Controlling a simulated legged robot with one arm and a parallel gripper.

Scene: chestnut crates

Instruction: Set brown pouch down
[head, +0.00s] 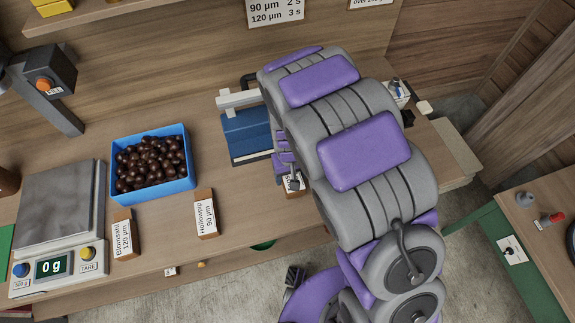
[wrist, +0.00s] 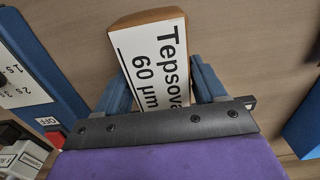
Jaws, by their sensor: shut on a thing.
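The brown pouch (wrist: 150,62) has a white label reading "Tepsova 60 µm" and sits between the two blue fingers of my gripper (wrist: 164,88) in the wrist view. My gripper is shut on it. In the head view my arm covers most of the gripper (head: 288,172), and only a small part of the pouch (head: 296,189) shows, near the table's front edge. Bare wood lies around the pouch in the wrist view. I cannot tell whether the pouch touches the table.
Two brown pouches, "Blemsahl 120 µm" (head: 124,234) and "Hollowpip 90 µm" (head: 206,213), stand on the table to the left. A blue device (head: 246,134) stands behind the gripper.

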